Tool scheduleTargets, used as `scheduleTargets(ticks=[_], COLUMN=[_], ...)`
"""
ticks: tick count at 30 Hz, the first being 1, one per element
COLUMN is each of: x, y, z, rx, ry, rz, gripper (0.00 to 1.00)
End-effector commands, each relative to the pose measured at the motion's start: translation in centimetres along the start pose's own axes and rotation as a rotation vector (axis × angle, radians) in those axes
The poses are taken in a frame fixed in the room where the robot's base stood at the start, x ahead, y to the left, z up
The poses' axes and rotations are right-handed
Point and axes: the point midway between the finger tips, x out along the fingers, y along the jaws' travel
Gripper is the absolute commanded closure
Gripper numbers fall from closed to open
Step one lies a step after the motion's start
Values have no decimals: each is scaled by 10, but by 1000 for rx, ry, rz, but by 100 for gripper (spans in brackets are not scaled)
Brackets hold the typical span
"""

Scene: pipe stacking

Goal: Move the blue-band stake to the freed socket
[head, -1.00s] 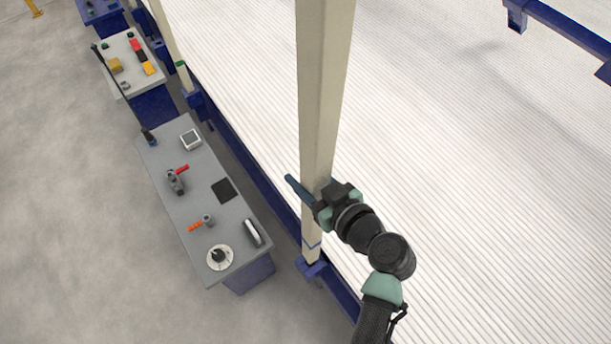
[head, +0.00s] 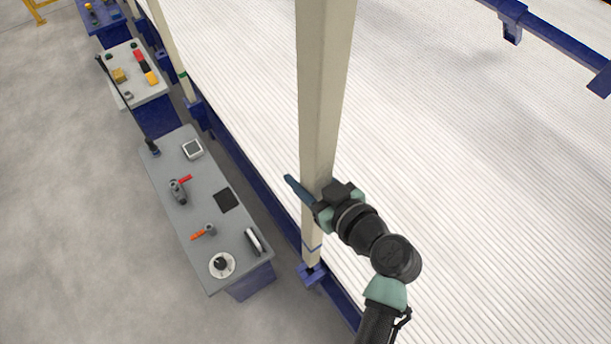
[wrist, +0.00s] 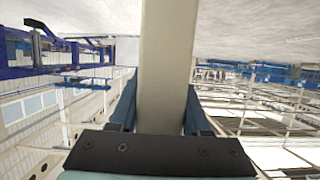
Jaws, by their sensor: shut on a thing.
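The blue-band stake (head: 322,120) is a tall beige post, roughly upright in the head view, with a thin blue band near its lower end. My gripper (head: 313,194) is shut on it above the band, one blue finger showing on its left side. In the wrist view the stake (wrist: 165,60) runs between the two blue fingers of my gripper (wrist: 160,112). Below the stake is a blue socket (head: 314,278) on the blue rail. A dark opening shows at the stake's lower end, which looks raised over the socket. The stake's top is out of view.
A green-band stake (head: 172,50) stands farther back along the rail. A grey workbench (head: 190,215) with tools stands left of the rail, close to the stake's foot. Another bench (head: 118,62) is behind it. The wide ribbed white deck (head: 460,190) to the right is clear.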

Motion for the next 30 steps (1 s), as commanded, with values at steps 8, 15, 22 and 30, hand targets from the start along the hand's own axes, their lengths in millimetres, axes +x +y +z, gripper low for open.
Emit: scheduleTargets(ticks=[8,15,22,30], x=[-10,-17,-24,-26], y=[0,0,0,0], z=[-30,-50,-68,-73], rx=[-4,-3,-3,-2], ry=[6,7,7,6], rz=[1,2,1,1], gripper=[100,100,100,100])
